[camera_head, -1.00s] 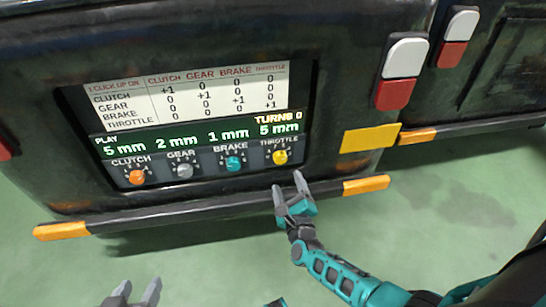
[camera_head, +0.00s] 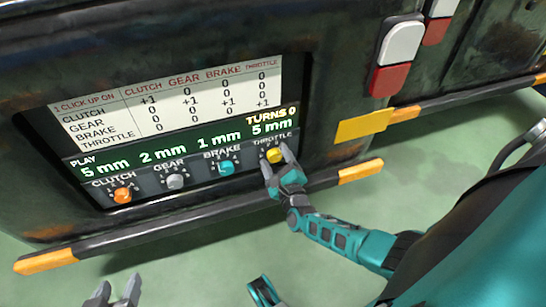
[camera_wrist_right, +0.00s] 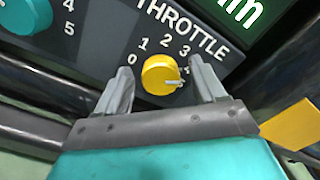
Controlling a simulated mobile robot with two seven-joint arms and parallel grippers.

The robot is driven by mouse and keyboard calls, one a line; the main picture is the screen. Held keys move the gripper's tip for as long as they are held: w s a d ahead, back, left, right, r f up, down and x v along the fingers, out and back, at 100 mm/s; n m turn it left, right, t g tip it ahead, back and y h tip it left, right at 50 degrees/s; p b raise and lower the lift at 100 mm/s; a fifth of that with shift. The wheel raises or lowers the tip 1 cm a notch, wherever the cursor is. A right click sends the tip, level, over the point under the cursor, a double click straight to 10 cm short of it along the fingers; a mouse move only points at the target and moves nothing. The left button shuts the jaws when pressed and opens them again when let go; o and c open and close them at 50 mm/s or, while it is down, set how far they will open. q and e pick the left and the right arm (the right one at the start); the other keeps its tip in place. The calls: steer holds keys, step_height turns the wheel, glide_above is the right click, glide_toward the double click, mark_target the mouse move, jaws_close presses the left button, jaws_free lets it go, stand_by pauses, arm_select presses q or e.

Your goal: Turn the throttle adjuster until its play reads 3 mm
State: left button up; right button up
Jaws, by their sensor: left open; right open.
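The yellow throttle adjuster (camera_head: 274,155) is a round knob at the right end of the panel. The display above it reads 5 mm play and TURNS 0. My right gripper (camera_head: 277,160) is open with its fingertips close around the knob. In the right wrist view the throttle adjuster (camera_wrist_right: 160,75) sits between the two open fingers, with a gap visible to the left finger. Its pale pointer faces right; marks 0 to 3 show, and the right finger hides part of the scale. My left gripper (camera_head: 119,284) is open and empty, low at the left, away from the panel.
The orange clutch knob (camera_head: 122,195), grey gear knob (camera_head: 175,181) and teal brake knob (camera_head: 226,168) stand left of the throttle. The white table (camera_head: 170,100) lists click effects. A dark bumper bar (camera_head: 190,215) runs below the panel. Green floor is clear below.

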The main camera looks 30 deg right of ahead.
steer(key=shift+c, duration=0.3)
steer(key=c, duration=1)
steer(key=shift+n, duration=0.3)
steer(key=n, duration=0.3)
steer(key=shift+f, duration=0.1)
steer(key=n, duration=0.3)
steer(key=shift+n, duration=0.3)
steer(key=n, duration=0.4)
steer(key=shift+n, duration=0.3)
steer(key=shift+f+n, duration=0.1)
steer(key=shift+n, duration=1.8)
